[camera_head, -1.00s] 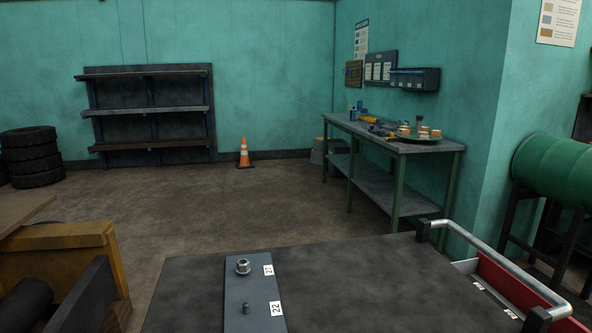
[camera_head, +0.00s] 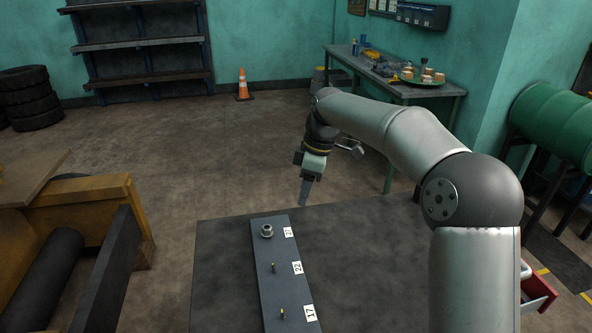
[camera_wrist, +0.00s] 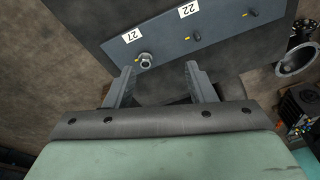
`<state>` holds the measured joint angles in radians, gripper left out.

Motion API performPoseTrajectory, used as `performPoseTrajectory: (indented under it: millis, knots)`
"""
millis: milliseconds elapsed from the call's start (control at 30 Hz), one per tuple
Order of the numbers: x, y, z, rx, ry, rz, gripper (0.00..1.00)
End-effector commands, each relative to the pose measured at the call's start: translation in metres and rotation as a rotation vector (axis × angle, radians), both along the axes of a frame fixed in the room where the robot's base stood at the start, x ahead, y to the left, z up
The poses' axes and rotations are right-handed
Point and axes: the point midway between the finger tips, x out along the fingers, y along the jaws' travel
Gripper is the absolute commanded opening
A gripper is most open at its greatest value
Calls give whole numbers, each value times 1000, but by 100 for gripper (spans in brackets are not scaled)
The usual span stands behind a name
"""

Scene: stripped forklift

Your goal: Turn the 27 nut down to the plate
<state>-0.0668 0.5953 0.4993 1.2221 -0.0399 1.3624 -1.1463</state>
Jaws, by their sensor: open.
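The 27 nut (camera_head: 266,231) is a grey metal ring at the far end of a blue-grey plate (camera_head: 275,249), beside the label 27. It also shows in the wrist view (camera_wrist: 146,60), around a stud. I cannot tell how much gap lies between nut and plate. My gripper (camera_head: 304,200) hangs above and to the right of the nut, pointing down. In the wrist view my gripper (camera_wrist: 160,68) is open and empty, its two fingers apart. The nut lies near the left fingertip in that picture, not held.
Bare studs stand at labels 22 (camera_head: 273,267) and 17 (camera_head: 282,314). The plate lies on a dark tabletop (camera_head: 222,270), mostly clear. A yellow-brown forklift part (camera_head: 110,200) stands left, a workbench (camera_head: 445,90) at the back right, and a red tray (camera_head: 540,290) at the right edge.

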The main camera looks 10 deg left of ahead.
Motion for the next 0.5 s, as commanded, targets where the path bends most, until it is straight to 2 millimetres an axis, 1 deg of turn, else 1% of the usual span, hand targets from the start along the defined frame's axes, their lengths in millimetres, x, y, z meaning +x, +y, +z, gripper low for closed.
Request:
performPoseTrajectory:
  millis: [33, 100, 200, 367, 500]
  knots:
    - [15, 15, -2, 49, -1, 75, 50]
    - [28, 28, -1, 104, -11, 167, 50]
    - [40, 38, 0, 158, -23, 249, 50]
    - [45, 44, -5, 187, -31, 294, 50]
    - [43, 50, -22, 185, -31, 296, 50]
